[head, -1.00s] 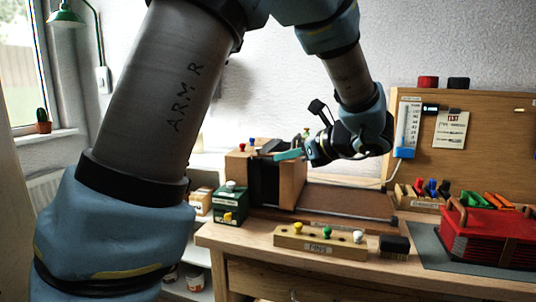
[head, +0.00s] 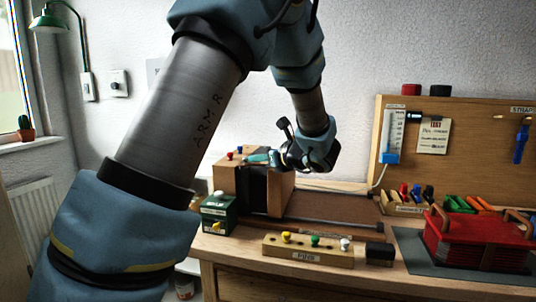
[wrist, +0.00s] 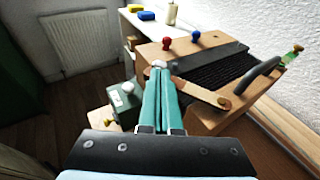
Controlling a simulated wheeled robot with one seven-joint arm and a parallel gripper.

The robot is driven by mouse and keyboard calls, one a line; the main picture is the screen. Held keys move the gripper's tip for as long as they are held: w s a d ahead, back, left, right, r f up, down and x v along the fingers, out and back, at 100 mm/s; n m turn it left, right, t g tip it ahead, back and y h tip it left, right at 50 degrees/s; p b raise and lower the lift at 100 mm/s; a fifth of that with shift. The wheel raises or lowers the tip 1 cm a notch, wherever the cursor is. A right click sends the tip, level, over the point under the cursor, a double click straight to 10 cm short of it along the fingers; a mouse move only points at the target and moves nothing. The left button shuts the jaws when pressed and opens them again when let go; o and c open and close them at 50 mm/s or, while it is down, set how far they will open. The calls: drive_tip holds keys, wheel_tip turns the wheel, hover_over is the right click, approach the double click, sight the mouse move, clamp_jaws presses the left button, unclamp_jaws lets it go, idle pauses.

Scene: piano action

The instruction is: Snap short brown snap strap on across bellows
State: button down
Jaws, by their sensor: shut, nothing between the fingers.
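The bellows (wrist: 217,72) is a black pleated block between two wooden end blocks; in the head view the black bellows (head: 253,190) shows from the front. The short brown strap (wrist: 201,93) runs from beside my fingertips toward a brass stud (wrist: 222,103) on the nearer wooden block. Its other end is partly hidden by my fingers. My gripper (wrist: 159,70) has its teal fingers together and empty, tips over the far wooden block's edge near a pale round stud. In the head view my gripper (head: 257,158) is just above the bellows' top. I cannot tell whether either strap end is fastened.
A red knob (wrist: 167,43) and a blue knob (wrist: 196,35) stand on the far block. A green box (head: 219,215) stands at the left, a pin rack (head: 308,248) in front, red bellows (head: 478,240) at the right.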

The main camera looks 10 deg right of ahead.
drive_tip(key=shift+w+a+f, duration=0.2)
drive_tip(key=shift+w+a, duration=0.1)
drive_tip(key=shift+w, duration=0.25)
drive_tip(key=shift+w+a+m+t+h+b, duration=0.25)
drive_tip(key=shift+w+m+h+b, duration=0.75)
drive_tip(key=shift+b, duration=0.6)
drive_tip(key=shift+w+a+m+t+h+b, duration=0.1)
drive_tip(key=shift+w+m+t+h+b, duration=0.35)
drive_tip(key=shift+w+h+b, duration=0.65)
drive_tip(key=shift+w+y+b, duration=0.2)
drive_tip(key=shift+y+b, duration=0.1)
drive_tip(key=shift+b, duration=0.15)
